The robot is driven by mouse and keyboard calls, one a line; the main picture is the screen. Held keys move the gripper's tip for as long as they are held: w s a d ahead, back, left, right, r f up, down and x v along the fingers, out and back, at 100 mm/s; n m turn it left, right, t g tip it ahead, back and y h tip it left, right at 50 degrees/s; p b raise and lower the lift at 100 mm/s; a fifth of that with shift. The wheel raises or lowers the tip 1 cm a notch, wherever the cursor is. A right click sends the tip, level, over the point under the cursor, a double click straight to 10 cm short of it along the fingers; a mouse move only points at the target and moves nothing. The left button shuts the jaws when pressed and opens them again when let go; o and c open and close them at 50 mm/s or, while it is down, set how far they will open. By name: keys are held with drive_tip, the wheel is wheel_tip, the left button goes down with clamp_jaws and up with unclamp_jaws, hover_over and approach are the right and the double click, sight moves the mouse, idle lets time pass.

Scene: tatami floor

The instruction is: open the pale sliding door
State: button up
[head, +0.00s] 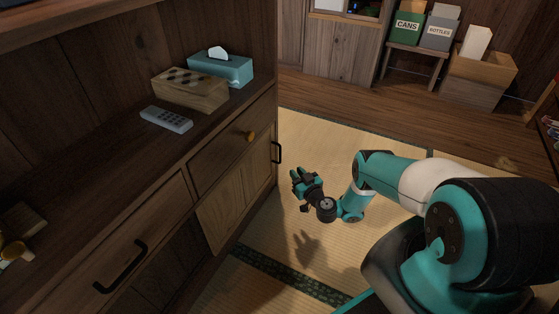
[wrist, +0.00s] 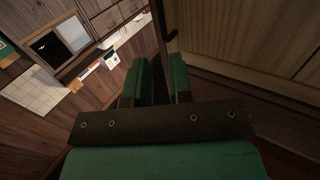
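The pale sliding door (head: 236,205) is a light wood panel low in the dark cabinet, under a drawer. A black bar handle (head: 278,152) stands out at its right end. My gripper (head: 297,176) is to the right of the door, over the tatami, apart from the handle. In the wrist view the pale wood (wrist: 245,35) fills the upper right, and the dark handle (wrist: 172,36) shows just beyond my fingertips (wrist: 160,62). My fingers are a little apart with nothing seen between them.
The cabinet top holds a remote (head: 166,119), a wooden box (head: 189,92) and a blue tissue box (head: 220,69). A drawer with a round knob (head: 250,136) is above the door. Tatami (head: 325,140) around my gripper is clear. Bins (head: 438,32) stand far back.

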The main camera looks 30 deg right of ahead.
sight(280, 155)
drive_tip(key=w+b, duration=0.8)
drive_tip(key=b, duration=0.1)
drive_tip(key=w+b, duration=0.4)
drive_tip(key=shift+a, duration=0.25)
drive_tip(key=shift+w, duration=0.25)
drive_tip(key=shift+c, duration=0.2)
clamp_jaws()
drive_tip(key=shift+d, duration=0.15)
